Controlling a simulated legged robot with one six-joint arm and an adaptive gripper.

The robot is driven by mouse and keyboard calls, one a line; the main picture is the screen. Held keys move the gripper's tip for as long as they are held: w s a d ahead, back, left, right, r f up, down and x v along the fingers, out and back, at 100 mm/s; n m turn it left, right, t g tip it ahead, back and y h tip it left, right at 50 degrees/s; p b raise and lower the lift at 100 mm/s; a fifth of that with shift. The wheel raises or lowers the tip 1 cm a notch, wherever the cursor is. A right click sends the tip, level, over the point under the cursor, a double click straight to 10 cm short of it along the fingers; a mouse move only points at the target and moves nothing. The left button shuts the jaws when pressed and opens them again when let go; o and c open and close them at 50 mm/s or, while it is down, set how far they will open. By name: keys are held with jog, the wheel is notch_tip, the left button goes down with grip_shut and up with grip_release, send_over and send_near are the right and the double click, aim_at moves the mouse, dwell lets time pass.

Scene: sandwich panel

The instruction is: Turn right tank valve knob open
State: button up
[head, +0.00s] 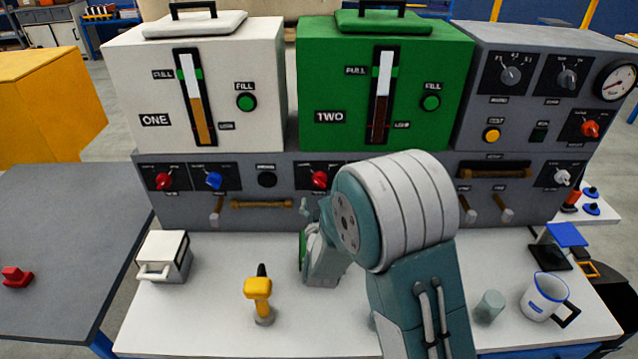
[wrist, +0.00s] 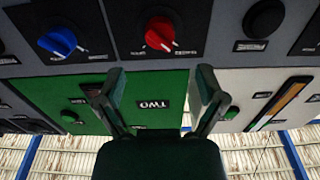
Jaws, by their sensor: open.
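The green tank marked TWO (head: 330,80) stands on the grey panel, right of the white tank marked ONE. Under it, a red knob (head: 319,180) sits on a black plate. My arm hides the panel just right of it in the head view. In the wrist view, which is upside down, the red knob (wrist: 160,35) and a blue knob (wrist: 60,41) show beside the green tank (wrist: 152,100). The small knob labels are unreadable. My gripper (wrist: 160,82) is open and empty, with its fingers apart and the red knob framed beyond them, not touching it.
The white tank (head: 215,105) has its own red knob (head: 164,181) and blue knob (head: 214,180) below. A yellow drill (head: 258,289) and a white box (head: 165,257) stand on the white table left of my arm. A mug (head: 546,295) stands at the right. Bar handles cross the lower panel.

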aim_at(319, 185)
jog(key=w, duration=0.7)
jog(key=shift+w, duration=0.3)
jog(key=c, duration=1.2)
